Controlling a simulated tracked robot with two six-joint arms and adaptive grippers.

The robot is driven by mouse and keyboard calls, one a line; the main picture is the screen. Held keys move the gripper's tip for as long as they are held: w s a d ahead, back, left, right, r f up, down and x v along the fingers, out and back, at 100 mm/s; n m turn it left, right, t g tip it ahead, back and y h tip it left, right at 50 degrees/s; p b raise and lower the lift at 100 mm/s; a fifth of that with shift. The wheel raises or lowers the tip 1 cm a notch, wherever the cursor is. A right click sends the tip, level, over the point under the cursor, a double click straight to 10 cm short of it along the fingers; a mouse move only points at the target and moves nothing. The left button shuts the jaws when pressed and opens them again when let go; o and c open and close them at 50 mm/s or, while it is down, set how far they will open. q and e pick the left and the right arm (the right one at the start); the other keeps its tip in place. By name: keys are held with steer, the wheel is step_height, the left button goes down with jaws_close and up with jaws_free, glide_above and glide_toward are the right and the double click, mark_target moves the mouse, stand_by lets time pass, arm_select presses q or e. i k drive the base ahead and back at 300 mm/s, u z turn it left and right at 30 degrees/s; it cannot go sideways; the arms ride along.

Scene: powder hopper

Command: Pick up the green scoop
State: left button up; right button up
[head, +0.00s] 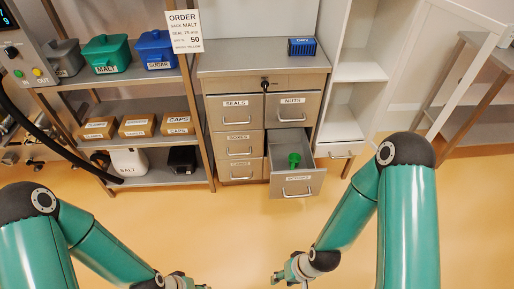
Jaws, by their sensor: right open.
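The green scoop (294,160) stands or lies inside an open bottom-right drawer (297,186) of the grey cabinet. Its exact pose is too small to tell. My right gripper (281,277) is open and empty, low in front of the cabinet and well apart from the drawer. My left gripper (190,284) is at the bottom edge of the view, partly cut off, and its jaw state is unclear.
The cabinet (263,64) has closed drawers, among them "SEALS" and "NUTS", and a blue box (302,47) on top. A shelf unit (143,93) at left holds bins, cartons and a salt container (129,162). A white shelf (360,72) stands right. The floor ahead is clear.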

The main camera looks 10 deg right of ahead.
mark_target(294, 158)
steer(key=u, duration=0.1)
steer(key=i, duration=1.7)
steer(key=z, duration=0.45)
